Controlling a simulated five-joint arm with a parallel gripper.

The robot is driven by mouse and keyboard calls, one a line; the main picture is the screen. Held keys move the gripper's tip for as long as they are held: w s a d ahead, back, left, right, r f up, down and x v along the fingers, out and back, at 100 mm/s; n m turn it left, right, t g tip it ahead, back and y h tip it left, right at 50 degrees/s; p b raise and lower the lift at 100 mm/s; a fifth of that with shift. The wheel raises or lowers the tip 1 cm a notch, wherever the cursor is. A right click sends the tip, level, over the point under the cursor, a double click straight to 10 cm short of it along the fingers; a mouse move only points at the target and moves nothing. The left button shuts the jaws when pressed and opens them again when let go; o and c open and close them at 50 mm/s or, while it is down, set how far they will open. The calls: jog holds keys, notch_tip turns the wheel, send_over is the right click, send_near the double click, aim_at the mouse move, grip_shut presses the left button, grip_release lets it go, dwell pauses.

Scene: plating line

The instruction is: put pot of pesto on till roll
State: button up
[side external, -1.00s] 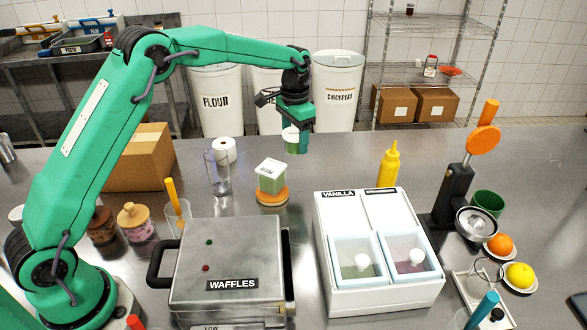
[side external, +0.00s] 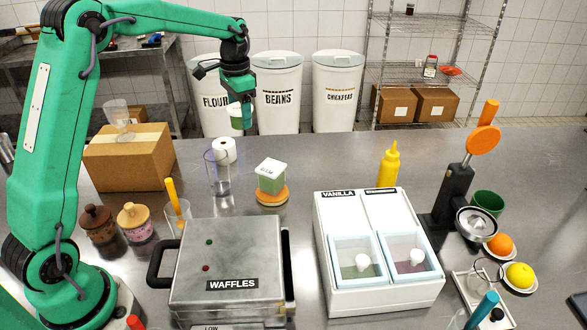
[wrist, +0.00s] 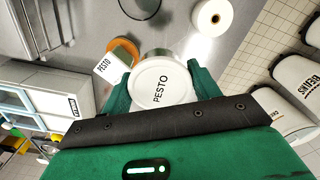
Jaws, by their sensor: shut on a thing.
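My gripper (side external: 240,106) is shut on the pot of pesto (side external: 236,121), a small round pot with a white lid, and holds it well above the counter. In the wrist view my gripper (wrist: 162,88) has a green finger on each side of the pot, whose lid (wrist: 160,80) reads PESTO. The till roll (side external: 224,151) is a white roll standing upright on the counter, behind a clear glass. It also shows apart from the pot at the top of the wrist view (wrist: 212,17). In the side view the pot is higher than the roll and slightly to its right.
A tall clear glass (side external: 218,178) stands just in front of the roll. A square white-lidded green tub (side external: 271,177) sits on an orange disc (side external: 272,196) to the right. A cardboard box (side external: 130,160) with a glass on top stands left.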

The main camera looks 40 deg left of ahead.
send_over(223, 143)
notch_tip(223, 143, down, 7)
dwell(0.4)
jog(key=shift+f, duration=2)
jog(key=shift+f, duration=0.1)
jog(key=o, duration=1)
notch_tip(223, 143, up, 12)
